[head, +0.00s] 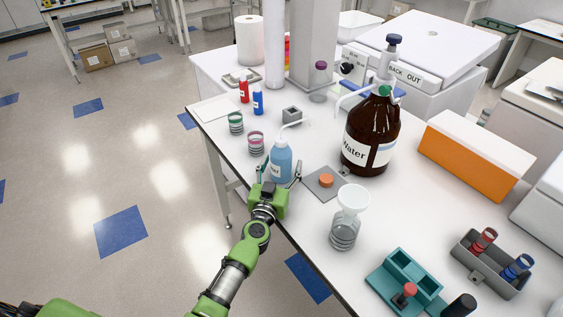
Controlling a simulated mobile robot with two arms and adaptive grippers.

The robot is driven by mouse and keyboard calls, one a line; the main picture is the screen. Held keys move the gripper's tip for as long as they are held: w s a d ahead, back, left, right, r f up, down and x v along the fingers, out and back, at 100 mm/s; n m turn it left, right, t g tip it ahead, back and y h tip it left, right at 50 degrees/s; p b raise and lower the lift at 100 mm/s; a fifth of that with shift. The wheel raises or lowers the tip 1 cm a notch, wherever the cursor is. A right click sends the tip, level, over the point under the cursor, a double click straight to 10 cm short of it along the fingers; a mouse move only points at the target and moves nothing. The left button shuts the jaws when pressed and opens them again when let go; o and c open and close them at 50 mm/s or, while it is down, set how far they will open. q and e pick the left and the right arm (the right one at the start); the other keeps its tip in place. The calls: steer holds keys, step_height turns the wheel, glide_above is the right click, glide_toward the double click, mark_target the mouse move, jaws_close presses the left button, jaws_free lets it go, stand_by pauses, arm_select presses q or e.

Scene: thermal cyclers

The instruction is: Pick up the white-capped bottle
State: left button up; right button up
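The white-capped bottle is a light blue wash bottle (281,166) with a white cap and a thin bent spout. It stands upright near the left edge of the white table (225,130) in the head view. My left gripper (280,172) reaches in from the table's edge, with its green body in front of the bottle's lower part. Its fingers are spread, one on each side of the bottle, and look slightly apart from it. The bottle's base is partly hidden by the gripper. My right gripper is not in view.
A large brown water bottle (369,138), a grey pad with an orange cap (326,181) and a funnel on a jar (348,213) stand to the right. Close on the left are small jars (256,143). A teal rack (404,281) sits at the front.

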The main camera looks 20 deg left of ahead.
arm_select(q)
steer(key=c, duration=0.8)
steer(key=shift+r, duration=0.1)
steer(key=shift+r, duration=0.1)
